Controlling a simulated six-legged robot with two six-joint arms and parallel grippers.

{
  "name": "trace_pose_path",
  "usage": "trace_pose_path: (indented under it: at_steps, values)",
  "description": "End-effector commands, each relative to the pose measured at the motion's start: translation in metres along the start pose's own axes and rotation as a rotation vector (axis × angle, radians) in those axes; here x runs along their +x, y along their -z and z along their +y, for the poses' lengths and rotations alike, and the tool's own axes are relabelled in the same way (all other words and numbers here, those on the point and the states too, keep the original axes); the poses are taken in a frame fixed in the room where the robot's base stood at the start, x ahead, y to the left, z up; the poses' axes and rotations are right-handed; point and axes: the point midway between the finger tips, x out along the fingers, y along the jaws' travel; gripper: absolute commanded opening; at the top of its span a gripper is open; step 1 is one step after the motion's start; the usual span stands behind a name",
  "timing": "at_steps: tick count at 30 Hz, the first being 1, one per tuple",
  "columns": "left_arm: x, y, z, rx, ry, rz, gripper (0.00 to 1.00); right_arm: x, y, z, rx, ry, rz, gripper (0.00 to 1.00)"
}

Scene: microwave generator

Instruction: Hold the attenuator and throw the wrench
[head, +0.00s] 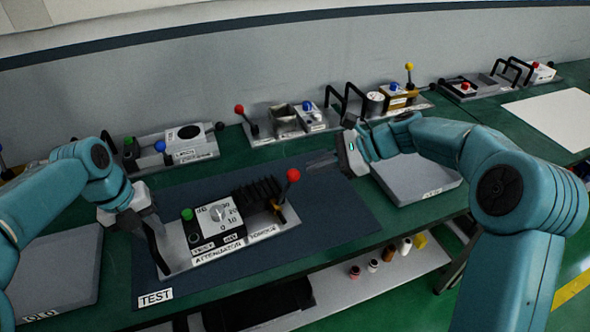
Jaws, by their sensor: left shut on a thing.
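The attenuator (215,222) is a grey unit with a white dial face, a green knob and an "ATTENUATOR" label. It sits on the dark blue mat marked "TEST". My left gripper (153,240) is shut on the black handle at the unit's left end. At its right end a lever with a red ball (293,175) stands up beside a brass-coloured part, next to black fins. A label there is too small to read surely. No separate hand-tool wrench can be made out. My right gripper (322,162) is open and empty, right of the red ball and apart from it.
Similar units with knobs and levers stand along the wall, including one with a red-ball lever (239,109) and one with a yellow-ball lever (409,67). Grey trays lie at left (60,265) and right (415,180). Small bottles (373,265) stand on a lower shelf.

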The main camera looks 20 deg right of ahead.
Motion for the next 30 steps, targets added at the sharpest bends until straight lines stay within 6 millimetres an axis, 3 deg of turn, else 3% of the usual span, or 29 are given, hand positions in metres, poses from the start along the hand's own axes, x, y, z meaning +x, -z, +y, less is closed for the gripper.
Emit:
trace_pose_path:
  at_steps: [9, 30]
  values:
    - [0.006, 0.003, 0.0, 0.002, -0.002, 0.015, 0.0, 0.022, 0.005, 0.002, 0.0, -0.002, -0.001, 0.0]
    - [0.005, 0.002, -0.002, 0.003, 0.0, 0.011, 0.0, 0.024, 0.005, 0.003, 0.001, -0.007, -0.003, 0.0]
